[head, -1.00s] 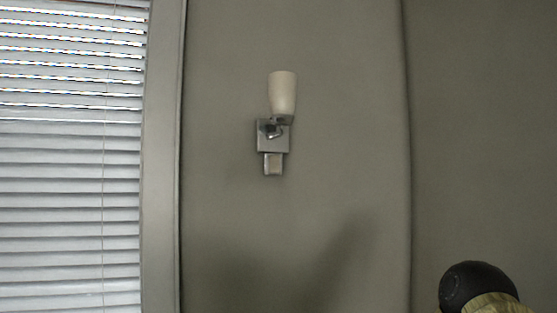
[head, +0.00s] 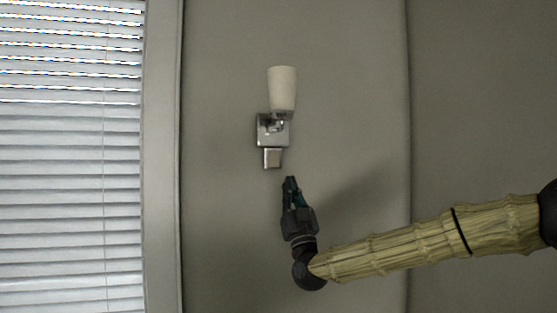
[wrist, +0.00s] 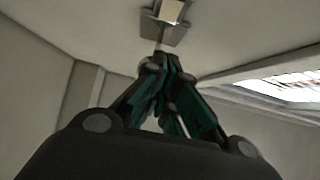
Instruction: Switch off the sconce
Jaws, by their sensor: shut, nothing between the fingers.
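The sconce (head: 282,92) is on the grey wall, a pale cup-shaped shade above a square metal plate. A small pale block (head: 272,158) hangs just under the plate; it looks like the switch. The shade does not look brightly lit. My gripper (head: 290,180) points up in the head view, a little below and right of the block, and looks apart from it. Its fingers are shut and empty. In the wrist view the shut fingertips (wrist: 160,57) point at the sconce's plate (wrist: 163,33), and the pale block (wrist: 170,10) shows at the top edge.
A window with blinds (head: 70,170) and its light frame (head: 162,150) stand left of the sconce. A wall corner (head: 408,130) runs down on the right. The wall around the sconce is bare. The window also shows at the right of the wrist view (wrist: 290,88).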

